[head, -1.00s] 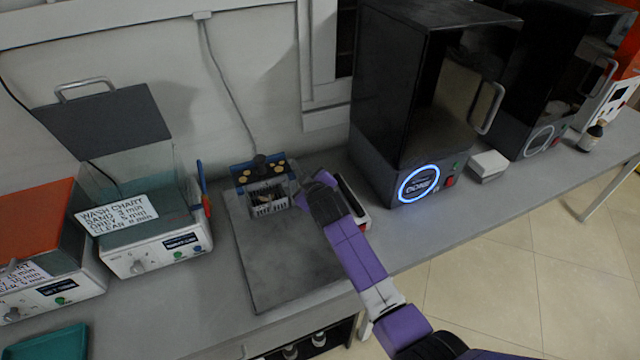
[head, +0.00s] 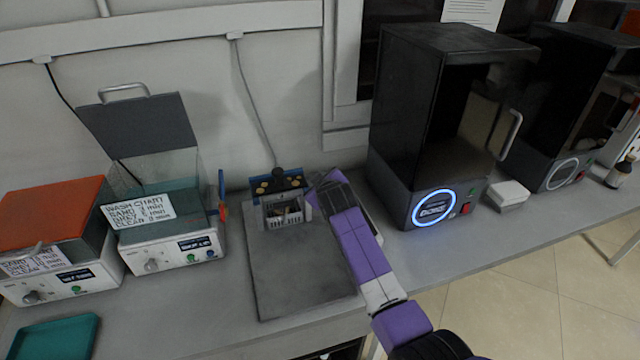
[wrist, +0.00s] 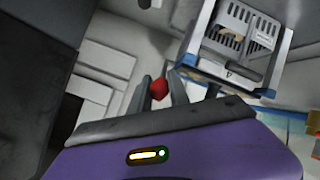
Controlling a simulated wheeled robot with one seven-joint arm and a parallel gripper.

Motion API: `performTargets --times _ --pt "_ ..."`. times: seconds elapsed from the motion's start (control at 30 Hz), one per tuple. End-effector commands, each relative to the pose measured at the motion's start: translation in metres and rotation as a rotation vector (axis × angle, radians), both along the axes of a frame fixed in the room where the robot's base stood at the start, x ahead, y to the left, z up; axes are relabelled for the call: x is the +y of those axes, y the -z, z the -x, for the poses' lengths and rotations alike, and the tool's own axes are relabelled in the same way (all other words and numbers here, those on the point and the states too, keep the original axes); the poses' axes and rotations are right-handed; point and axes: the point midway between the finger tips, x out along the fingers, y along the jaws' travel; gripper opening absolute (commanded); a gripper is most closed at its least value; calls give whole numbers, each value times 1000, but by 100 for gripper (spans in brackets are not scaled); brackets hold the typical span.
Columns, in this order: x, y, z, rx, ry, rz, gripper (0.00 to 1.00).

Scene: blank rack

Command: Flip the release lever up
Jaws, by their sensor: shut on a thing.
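A small blue-framed device with a light slotted rack (head: 283,211) stands at the back of the dark grey plate (head: 300,272). It also shows at the upper right of the wrist view (wrist: 255,28). My gripper (head: 314,193) is at the device's right side in the head view. In the wrist view my gripper (wrist: 159,76) has a red knob (wrist: 158,89) between its two fingers and is shut on it. The knob looks like the tip of the release lever. The lever's shaft is hidden, and the head view hides the knob behind my gripper.
A black cabinet with a glowing blue ring (head: 434,208) stands to the right of my arm. A wash unit with its lid raised (head: 170,245) is to the left, beside an orange-lidded unit (head: 58,215). A teal tray (head: 55,336) lies front left. The plate's front is clear.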

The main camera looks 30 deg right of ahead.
Motion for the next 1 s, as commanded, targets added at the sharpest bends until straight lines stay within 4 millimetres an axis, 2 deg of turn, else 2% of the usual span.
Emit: performTargets --times 0.03,0.33,0.37,0.47,0.83,1.0 --pt "-4 -7 -1 -11 3 5 0" --pt "-4 -7 -2 -11 3 5 0" --pt "-4 -7 -2 -11 3 5 24" --pt "-3 -6 -1 -10 3 5 42" --pt "0 -3 1 -4 1 2 42" --pt "5 -8 12 -4 1 1 42"
